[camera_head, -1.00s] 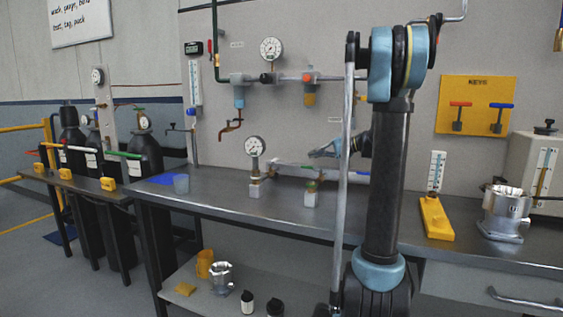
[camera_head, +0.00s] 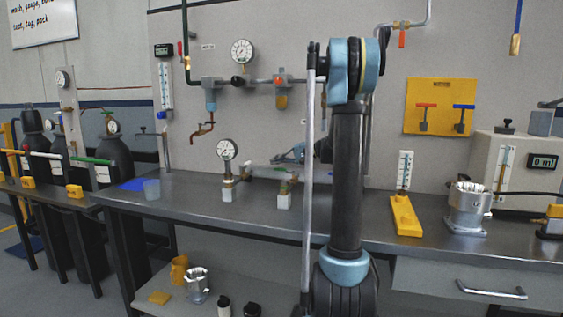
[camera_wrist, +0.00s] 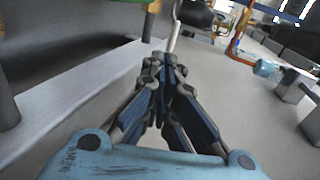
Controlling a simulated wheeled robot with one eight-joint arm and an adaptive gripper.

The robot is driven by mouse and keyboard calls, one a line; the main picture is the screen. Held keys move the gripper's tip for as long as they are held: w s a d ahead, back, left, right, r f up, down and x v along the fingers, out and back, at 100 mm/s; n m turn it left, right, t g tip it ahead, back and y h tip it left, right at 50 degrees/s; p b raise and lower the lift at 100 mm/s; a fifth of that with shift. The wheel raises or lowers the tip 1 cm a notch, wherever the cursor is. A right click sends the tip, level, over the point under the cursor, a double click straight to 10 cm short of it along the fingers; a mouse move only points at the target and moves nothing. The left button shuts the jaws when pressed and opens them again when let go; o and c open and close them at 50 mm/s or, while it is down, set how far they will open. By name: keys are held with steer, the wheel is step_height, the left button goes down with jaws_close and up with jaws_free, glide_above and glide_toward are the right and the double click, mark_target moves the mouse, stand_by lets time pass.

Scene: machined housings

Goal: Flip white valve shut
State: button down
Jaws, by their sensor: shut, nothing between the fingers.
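My gripper (camera_wrist: 165,70) is shut and empty in the wrist view, its fingertips together. A thin white rod (camera_wrist: 176,24) shows just beyond the tips; I cannot tell whether they touch. In the head view my gripper (camera_head: 287,156) shows small behind my arm, over the back of the bench near a pale bar (camera_head: 262,170). Two white-based fittings stand there: one carries a gauge (camera_head: 227,150), the other (camera_head: 284,199) has a greenish top. A white lever (camera_head: 45,155) lies across the low rack at left. I cannot tell which is the white valve.
Wall pipework with a gauge (camera_head: 242,52) and a brown drop pipe (camera_head: 203,128) is above the bench (camera_head: 180,192). A yellow stand (camera_head: 405,216) and a metal housing (camera_head: 467,207) are at right.

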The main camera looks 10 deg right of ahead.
steer(key=r+x, duration=0.1)
steer(key=x, duration=0.7)
steer(key=shift+w+a, duration=0.25)
steer(key=shift+a, duration=0.15)
steer(key=shift+a, duration=0.1)
steer(key=shift+w+a+n+g, duration=0.1)
steer(key=shift+w+n+g, duration=0.1)
steer(key=shift+n+g, duration=0.2)
